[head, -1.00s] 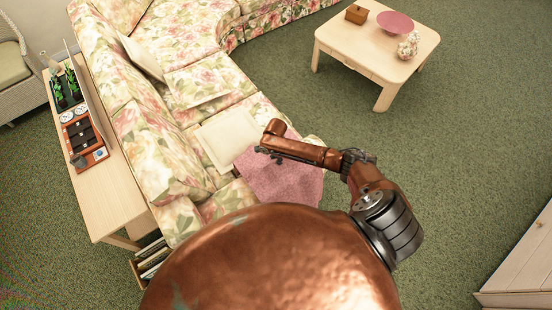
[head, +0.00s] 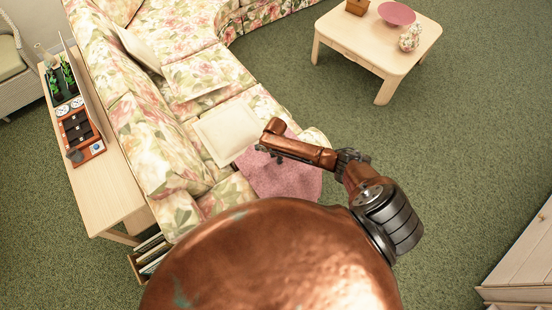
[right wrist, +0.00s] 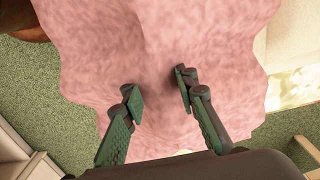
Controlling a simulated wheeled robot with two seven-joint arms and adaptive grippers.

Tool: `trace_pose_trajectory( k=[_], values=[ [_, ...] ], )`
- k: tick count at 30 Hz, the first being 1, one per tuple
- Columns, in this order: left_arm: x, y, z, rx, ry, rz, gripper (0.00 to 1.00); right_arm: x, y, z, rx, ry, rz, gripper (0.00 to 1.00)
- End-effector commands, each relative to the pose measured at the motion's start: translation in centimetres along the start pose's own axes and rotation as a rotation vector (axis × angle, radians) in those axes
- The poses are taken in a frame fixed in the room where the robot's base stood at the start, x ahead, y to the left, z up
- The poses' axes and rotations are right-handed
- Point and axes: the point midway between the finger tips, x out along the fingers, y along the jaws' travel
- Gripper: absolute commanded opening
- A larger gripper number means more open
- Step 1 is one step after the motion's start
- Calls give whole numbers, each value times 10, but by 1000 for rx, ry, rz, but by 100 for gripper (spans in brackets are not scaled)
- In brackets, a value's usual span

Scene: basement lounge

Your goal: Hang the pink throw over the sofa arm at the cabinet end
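The pink throw (head: 285,180) hangs bunched below my right gripper (head: 268,154), over the near end of the floral sofa. The floral sofa (head: 205,75) runs from the back to the near end. A rounded floral part, perhaps the sofa arm (head: 316,138), shows just beyond the throw; the throw and my arm hide the rest. My left gripper is not in view.
A cream cushion (head: 223,133) lies beside the throw. A console table (head: 112,195) with plants and a tray stands behind the sofa. A low table (head: 350,40) with a pink bowl (head: 396,13) is at the back. A pale wooden cabinet (head: 520,265) is lower right. Green carpet between is clear.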

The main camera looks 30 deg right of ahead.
Motion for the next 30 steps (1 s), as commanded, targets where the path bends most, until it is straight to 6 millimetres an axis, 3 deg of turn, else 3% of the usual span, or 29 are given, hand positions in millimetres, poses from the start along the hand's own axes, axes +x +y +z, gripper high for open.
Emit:
trace_pose_trajectory(
  k=[5,17,30],
  values=[
    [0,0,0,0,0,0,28,0,0,0,0,0,0,41],
    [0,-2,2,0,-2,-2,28,-8,0,0,-1,-2,-1,42],
    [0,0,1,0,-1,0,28,-92,0,0,-1,-1,-2,42]
  ],
)
